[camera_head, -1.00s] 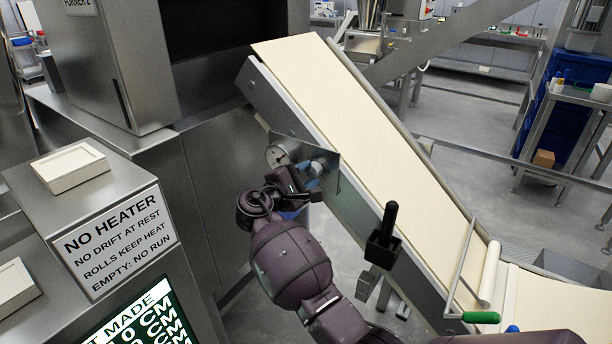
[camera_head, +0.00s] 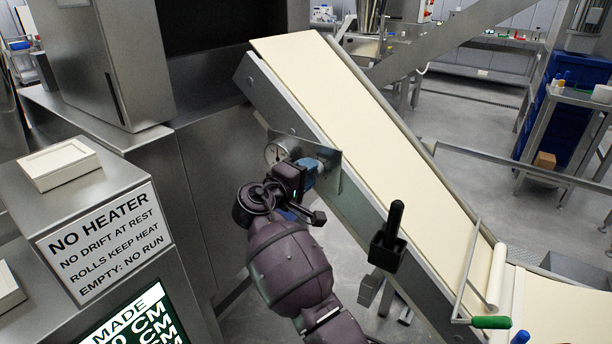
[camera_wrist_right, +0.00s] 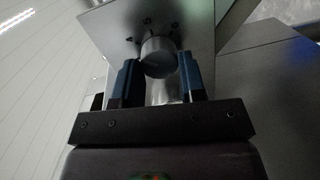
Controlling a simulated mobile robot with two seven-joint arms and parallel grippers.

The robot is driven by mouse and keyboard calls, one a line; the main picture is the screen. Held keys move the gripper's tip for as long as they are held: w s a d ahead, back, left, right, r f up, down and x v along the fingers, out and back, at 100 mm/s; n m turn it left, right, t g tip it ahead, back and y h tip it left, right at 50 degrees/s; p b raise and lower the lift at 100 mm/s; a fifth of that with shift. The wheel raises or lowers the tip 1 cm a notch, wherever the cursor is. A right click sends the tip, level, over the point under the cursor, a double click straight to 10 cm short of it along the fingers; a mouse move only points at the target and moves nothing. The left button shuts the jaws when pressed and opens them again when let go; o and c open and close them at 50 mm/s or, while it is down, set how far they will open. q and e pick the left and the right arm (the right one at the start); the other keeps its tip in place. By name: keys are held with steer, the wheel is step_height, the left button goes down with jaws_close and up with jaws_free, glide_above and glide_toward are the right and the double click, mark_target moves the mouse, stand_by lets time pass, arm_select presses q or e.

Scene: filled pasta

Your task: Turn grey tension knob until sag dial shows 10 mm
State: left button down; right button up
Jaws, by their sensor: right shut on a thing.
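The grey tension knob (camera_wrist_right: 158,58) shows in the right wrist view as a round metal cylinder on a plate with dark marks. My right gripper (camera_wrist_right: 158,75) has its two blue-padded fingers on either side of the knob, shut on it. In the head view my right gripper (camera_head: 310,174) is at the side plate of the conveyor and mostly hides the knob. My left gripper is not in view.
The sloping conveyor carries a cream pasta sheet (camera_head: 370,130). A black handle (camera_head: 393,220) in a holder sticks up from its side rail. A green-handled bar (camera_head: 491,322) lies at the lower end. A steel cabinet with a "NO HEATER" sign (camera_head: 108,243) stands at left.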

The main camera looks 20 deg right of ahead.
steer(key=shift+m, duration=0.4)
steer(key=o, duration=0.9)
steer(key=shift+d, duration=0.1)
steer(key=shift+o, duration=0.2)
